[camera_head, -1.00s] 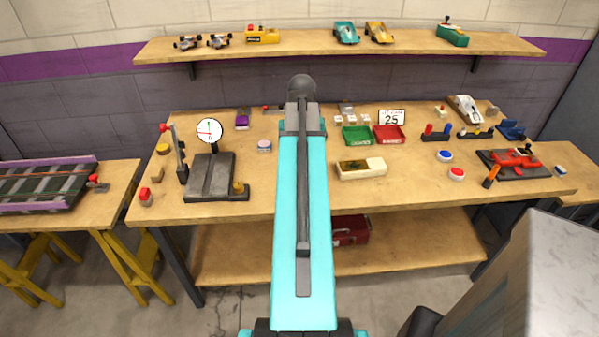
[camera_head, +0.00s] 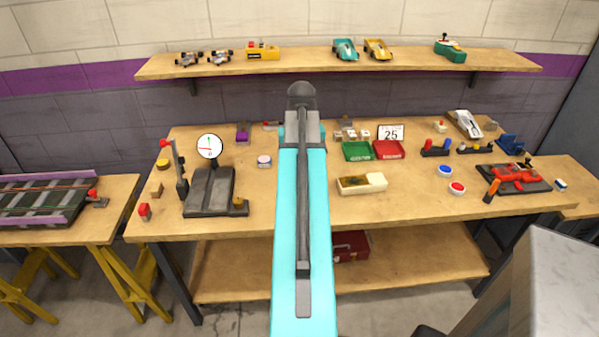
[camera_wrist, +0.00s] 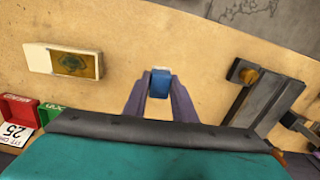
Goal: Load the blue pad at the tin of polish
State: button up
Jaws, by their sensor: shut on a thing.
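My gripper (camera_wrist: 160,92) is shut on the blue pad (camera_wrist: 160,82), a small block with a blue face and a white edge, in the wrist view. My turquoise arm hides the gripper and pad in the head view. A shallow cream case (camera_head: 375,182) with a brown, glossy patch lies on the bench right of my arm. It also shows in the wrist view (camera_wrist: 38,58), left of the gripper and apart from it. A small round tin (camera_head: 264,161) with a pale side stands left of my arm. I cannot tell for certain which is the polish tin.
A dark platform (camera_head: 209,190) with a dial (camera_head: 209,146) stands left of my arm. Green (camera_head: 356,151) and red (camera_head: 388,149) trays and a "25" card (camera_head: 391,133) lie behind the case. Blue and red buttons (camera_head: 456,188) are further right. Bare bench lies around the gripper.

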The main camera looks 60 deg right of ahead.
jog(key=shift+c, duration=1.2)
jog(key=shift+w+a, duration=0.25)
jog(key=shift+w, duration=0.2)
jog(key=w+a+n, duration=0.8)
jog(key=w+a, duration=1.3)
jog(key=w, duration=0.1)
jog(key=w+a+n, duration=0.2)
jog(key=w+a, duration=0.1)
jog(key=a, duration=0.7)
jog(key=w+a+f+n, duration=0.1)
jog(key=w+a+n, duration=0.2)
jog(key=a, duration=0.7)
jog(key=w+a+n, duration=0.2)
jog(key=w+a, duration=0.1)
jog(key=a, duration=0.6)
jog(key=shift+w+a+f+n, duration=0.15)
jog(key=shift+w+a+n, duration=0.15)
jog(key=shift+a, duration=0.1)
jog(key=shift+a, duration=0.1)
